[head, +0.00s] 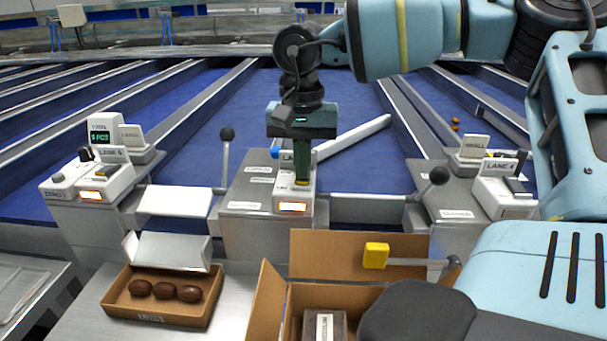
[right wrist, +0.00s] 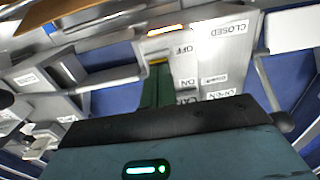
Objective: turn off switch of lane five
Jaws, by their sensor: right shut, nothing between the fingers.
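The middle lane's switch box (head: 283,205) stands on a grey pedestal between the LANE 6 and LANE 4 boxes. Its sign is mostly hidden by my right gripper, so its number cannot be read. Its lamp (head: 292,207) glows orange-white and also shows in the right wrist view (right wrist: 165,30). My right gripper (head: 302,182) points straight down onto this box, its dark green fingers shut and empty. In the right wrist view the fingertips (right wrist: 157,66) are beside the OFF label (right wrist: 183,50). The switch itself is hidden; contact cannot be told. My left gripper is not in view.
Black-knobbed levers (head: 227,134) stand beside the pedestals. The LANE 6 box (head: 100,183) is left, the LANE 4 box (head: 505,197) right. A cardboard box (head: 340,242) stands in front, near a yellow-ended lever (head: 376,255). A small tray (head: 120,300) holds three dates.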

